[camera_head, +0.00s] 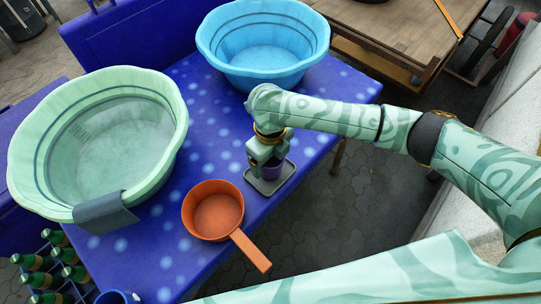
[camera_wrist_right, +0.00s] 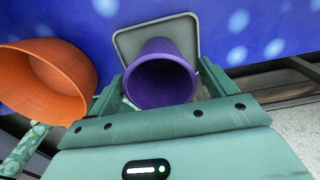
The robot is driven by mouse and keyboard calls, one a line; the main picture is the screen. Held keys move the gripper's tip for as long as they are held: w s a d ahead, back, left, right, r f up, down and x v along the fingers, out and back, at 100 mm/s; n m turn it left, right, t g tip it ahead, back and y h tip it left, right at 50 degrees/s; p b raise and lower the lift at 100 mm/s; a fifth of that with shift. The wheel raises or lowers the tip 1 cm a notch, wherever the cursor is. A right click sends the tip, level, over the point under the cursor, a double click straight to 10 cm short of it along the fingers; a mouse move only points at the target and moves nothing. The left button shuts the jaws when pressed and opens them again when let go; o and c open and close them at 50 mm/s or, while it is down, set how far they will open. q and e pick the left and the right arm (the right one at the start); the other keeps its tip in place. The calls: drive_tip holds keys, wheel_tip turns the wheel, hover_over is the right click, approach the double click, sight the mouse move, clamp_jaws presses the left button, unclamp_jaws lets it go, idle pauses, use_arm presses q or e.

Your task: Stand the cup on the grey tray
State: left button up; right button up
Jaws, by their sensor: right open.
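A purple cup (camera_head: 272,171) is at the grey tray (camera_head: 287,181), near the table's right edge in the head view. In the right wrist view I look into the cup's open mouth (camera_wrist_right: 162,82), with the square grey tray (camera_wrist_right: 126,42) behind it. The cup looks upright and within the tray's rim; its base is hidden. My right gripper (camera_head: 266,156) is directly above and around the cup. Its fingers (camera_wrist_right: 163,88) are open, one on each side of the cup. My left gripper is not in view.
An orange pan (camera_head: 216,214) stands left of the tray, its handle reaching past the table edge. A blue basin (camera_head: 262,72) is behind and a green basin (camera_head: 110,140) with a grey cloth (camera_head: 105,212) is at left. Several bottles (camera_head: 40,281) stand lower left.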

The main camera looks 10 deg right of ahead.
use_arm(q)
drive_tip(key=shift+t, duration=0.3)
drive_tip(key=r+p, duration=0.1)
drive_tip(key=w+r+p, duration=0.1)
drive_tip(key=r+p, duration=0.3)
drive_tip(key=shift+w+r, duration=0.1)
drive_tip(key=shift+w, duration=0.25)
use_arm(e)
wheel_tip(320, 180, up, 12)
